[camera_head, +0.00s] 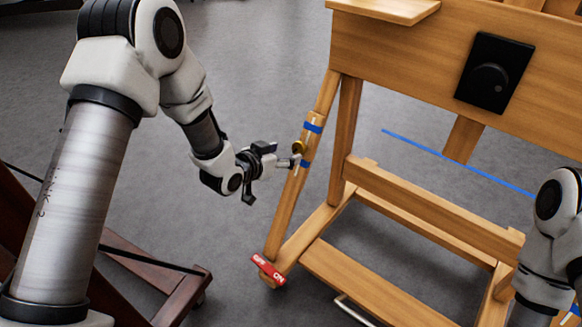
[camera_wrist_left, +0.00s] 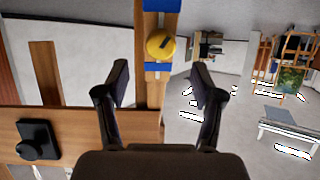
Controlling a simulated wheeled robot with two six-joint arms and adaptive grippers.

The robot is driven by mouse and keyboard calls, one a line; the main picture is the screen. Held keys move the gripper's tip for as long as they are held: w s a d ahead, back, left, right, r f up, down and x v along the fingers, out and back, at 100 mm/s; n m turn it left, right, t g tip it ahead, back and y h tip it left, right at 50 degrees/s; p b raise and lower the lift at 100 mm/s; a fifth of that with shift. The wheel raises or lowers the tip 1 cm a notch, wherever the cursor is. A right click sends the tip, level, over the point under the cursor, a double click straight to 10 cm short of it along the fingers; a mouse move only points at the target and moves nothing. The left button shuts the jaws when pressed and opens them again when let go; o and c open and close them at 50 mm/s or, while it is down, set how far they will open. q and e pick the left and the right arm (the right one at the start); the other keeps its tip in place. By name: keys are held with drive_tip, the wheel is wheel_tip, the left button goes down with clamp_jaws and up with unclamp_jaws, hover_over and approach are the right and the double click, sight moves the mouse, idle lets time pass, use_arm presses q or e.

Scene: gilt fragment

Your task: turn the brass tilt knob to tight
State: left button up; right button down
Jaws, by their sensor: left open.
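The brass tilt knob (camera_head: 298,146) is a small round yellow piece on the easel's slanted wooden leg, between two bands of blue tape. In the left wrist view the knob (camera_wrist_left: 160,44) shows between and beyond my fingers. My left gripper (camera_head: 287,161) is open at the leg, close to the knob, and partly overlaps it in the head view. In the wrist view its two dark fingers stand wide apart on either side of the knob (camera_wrist_left: 161,76), with nothing held. Contact cannot be told. My right arm shows at the right edge; its gripper is out of view.
The wooden easel (camera_head: 400,40) carries a black plate with a round dial (camera_head: 490,85). A red label (camera_head: 268,270) is at the leg's foot. A blue strip (camera_head: 440,155) crosses the view behind. A dark red wooden frame (camera_head: 150,262) stands at lower left. Grey floor is open behind.

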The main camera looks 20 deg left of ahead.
sight(298, 148)
use_arm(q)
drive_tip(key=b+x, duration=0.2)
drive_tip(key=x, duration=0.5)
drive_tip(key=shift+w+f, duration=0.1)
drive_tip(key=shift+w, duration=0.05)
drive_tip(key=shift+w+d, duration=0.1)
drive_tip(key=shift+w, duration=0.2)
drive_tip(key=c, duration=1.1)
use_arm(e)
wheel_tip(298, 148, down, 3)
drive_tip(key=shift+f, duration=0.1)
